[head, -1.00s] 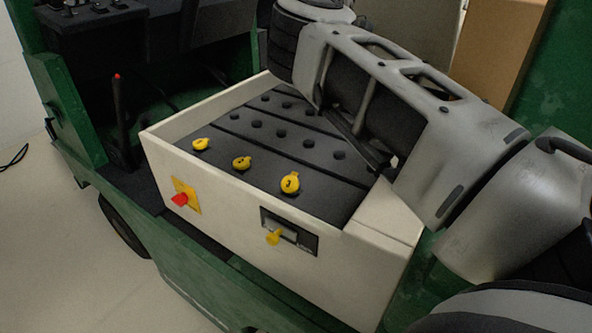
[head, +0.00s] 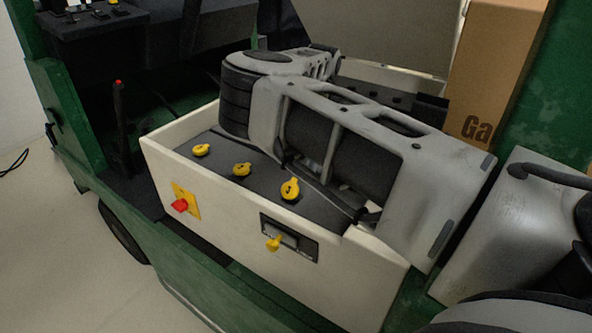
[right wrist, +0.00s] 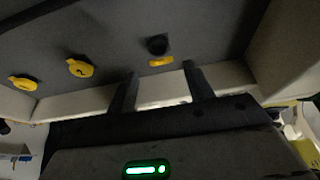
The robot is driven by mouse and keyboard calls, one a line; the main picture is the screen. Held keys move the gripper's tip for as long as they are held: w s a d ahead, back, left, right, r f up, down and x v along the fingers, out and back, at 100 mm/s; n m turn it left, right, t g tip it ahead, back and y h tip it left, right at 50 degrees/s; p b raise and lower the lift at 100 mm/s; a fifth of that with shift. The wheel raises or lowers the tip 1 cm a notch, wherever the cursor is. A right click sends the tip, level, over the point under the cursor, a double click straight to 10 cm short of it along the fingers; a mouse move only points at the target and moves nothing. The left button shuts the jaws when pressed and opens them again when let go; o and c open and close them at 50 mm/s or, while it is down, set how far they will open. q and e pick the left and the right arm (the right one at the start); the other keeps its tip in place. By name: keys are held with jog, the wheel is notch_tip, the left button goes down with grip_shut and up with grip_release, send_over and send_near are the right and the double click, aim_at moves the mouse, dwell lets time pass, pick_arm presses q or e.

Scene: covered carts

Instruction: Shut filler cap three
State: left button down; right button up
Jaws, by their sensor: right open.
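Filler cap three (head: 290,189) is a round yellow cap marked 3 at the right end of a row on the dark battery top. In the right wrist view, cap three (right wrist: 161,62) shows as a narrow yellow edge beside a black round neck (right wrist: 157,45), so it stands raised. Caps two (head: 242,169) and one (head: 201,150) lie flatter to its left. My right gripper (right wrist: 160,70) is open, its two dark fingers apart with cap three just beyond and between their tips. No contact shows. In the head view I cannot make out its fingers. My left gripper is out of view.
The white battery box (head: 220,215) has raised walls around the caps. My right arm covers much of the box top. A cardboard box (head: 492,75) stands behind at right.

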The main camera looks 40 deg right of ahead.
aim_at(295, 179)
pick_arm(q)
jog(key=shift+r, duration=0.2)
pick_arm(e)
jog(key=shift+x, duration=2)
